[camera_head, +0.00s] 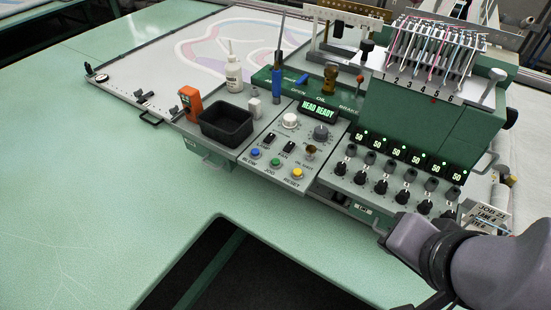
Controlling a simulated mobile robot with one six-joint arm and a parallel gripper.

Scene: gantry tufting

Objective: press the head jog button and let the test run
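The green jog button (275,162) sits low on the grey control panel (262,178), between a blue button (255,152) and a yellow button (297,173). Its label is small and reads like JOG. The green-lit display (318,109) above reads HEAD READY. The green tufting head (432,112) stands to the right, with several coloured threads on top. My arm comes in from the lower right, in front of the machine's right end and apart from the jog button in the picture. No gripper fingers can be made out.
A black bin (226,124), an orange device (190,103) and a white bottle (233,74) stand left of the panel. Several black knobs (380,187) and lit 50 readouts line the right side. A green table (90,190) spreads left, with a dark gap (215,258) in front.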

